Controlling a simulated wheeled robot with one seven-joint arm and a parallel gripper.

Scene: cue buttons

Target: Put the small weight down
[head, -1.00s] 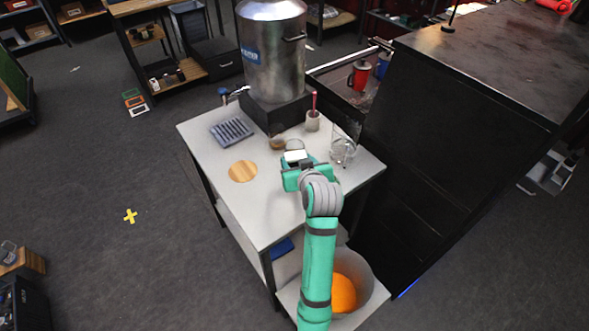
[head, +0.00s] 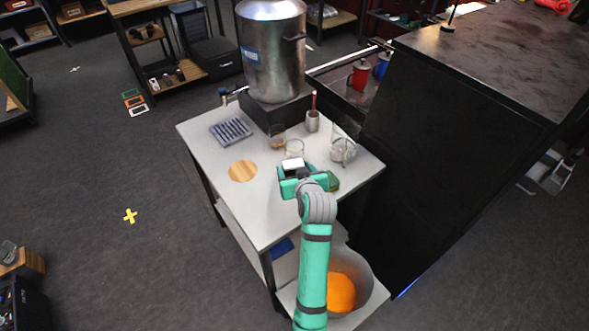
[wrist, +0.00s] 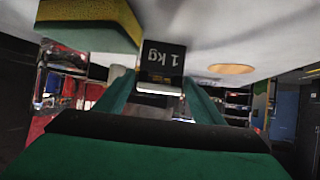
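A small black weight marked "1 kg" (wrist: 162,55) with a bright pale top sits between the teal fingers of my gripper (wrist: 160,90) in the wrist view, which shows the scene upside down. My gripper (head: 296,182) is shut on it. In the head view the weight's pale top (head: 292,163) shows at the fingertips, over the right half of the white table (head: 262,220). Its underside is hidden, so I cannot tell whether it touches the table. A round wooden disc (head: 242,171) lies left of my gripper; it also shows in the wrist view (wrist: 232,69).
A green and yellow sponge (head: 333,181) lies close right of my gripper. Glass vessels (head: 294,148) (head: 276,138) (head: 342,150) stand behind it. A ribbed grey rack (head: 231,130) and a steel tank (head: 272,50) are farther back. The table's front left is clear.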

